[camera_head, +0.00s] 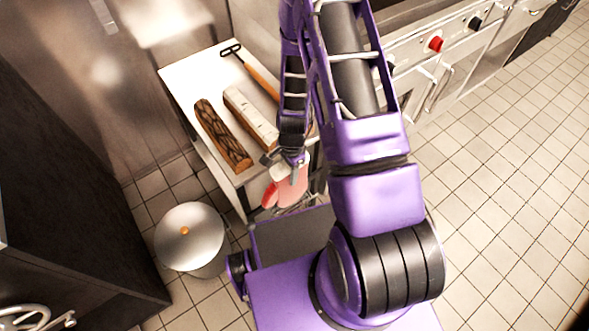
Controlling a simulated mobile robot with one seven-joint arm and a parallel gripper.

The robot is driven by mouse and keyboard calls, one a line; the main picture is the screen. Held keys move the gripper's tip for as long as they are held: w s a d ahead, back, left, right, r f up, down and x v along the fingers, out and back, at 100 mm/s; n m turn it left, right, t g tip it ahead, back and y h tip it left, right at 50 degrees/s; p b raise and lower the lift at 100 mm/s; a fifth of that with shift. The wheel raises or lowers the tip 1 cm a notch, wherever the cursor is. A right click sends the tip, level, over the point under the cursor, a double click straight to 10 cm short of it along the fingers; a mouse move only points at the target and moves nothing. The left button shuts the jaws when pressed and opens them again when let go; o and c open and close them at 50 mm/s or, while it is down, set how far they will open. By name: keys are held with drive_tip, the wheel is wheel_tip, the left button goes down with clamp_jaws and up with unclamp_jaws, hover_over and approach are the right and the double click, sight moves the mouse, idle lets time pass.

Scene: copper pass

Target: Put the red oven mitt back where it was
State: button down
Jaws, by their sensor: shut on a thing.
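The red oven mitt (270,195) hangs below my gripper (290,163), at the front edge of a small white table. It has a red thumb part, a pinkish body and a pale cuff at the top. My gripper is shut on the mitt near its cuff. The mitt is in front of the table's near edge and looks off its top; whether it touches the table cannot be told. My purple arm hides part of the table's right side.
A round lidded bin (190,236) stands at lower left. A stove with a red knob (436,43) is at upper right. The tiled floor at right is clear.

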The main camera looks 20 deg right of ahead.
sight(289, 186)
drive_tip(key=shift+f, duration=0.1)
wheel_tip(289, 186, down, 7)
drive_tip(key=b, duration=0.4)
drive_tip(key=shift+r+b, duration=0.2)
drive_tip(key=shift+b, duration=0.1)
drive_tip(key=shift+f, duration=0.45)
idle(0.3)
drive_tip(key=shift+c, duration=1.7)
unclamp_jaws()
drive_tip(key=r+p, duration=0.1)
drive_tip(key=r, duration=0.4)
drive_tip(key=r+p, duration=0.1)
drive_tip(key=r, duration=0.5)
drive_tip(key=d+r+p, duration=0.1)
drive_tip(key=r, duration=0.5)
drive_tip(key=shift+w+d+r+p, duration=0.1)
drive_tip(key=shift+w+r+p, duration=0.1)
drive_tip(key=shift+p, duration=0.1)
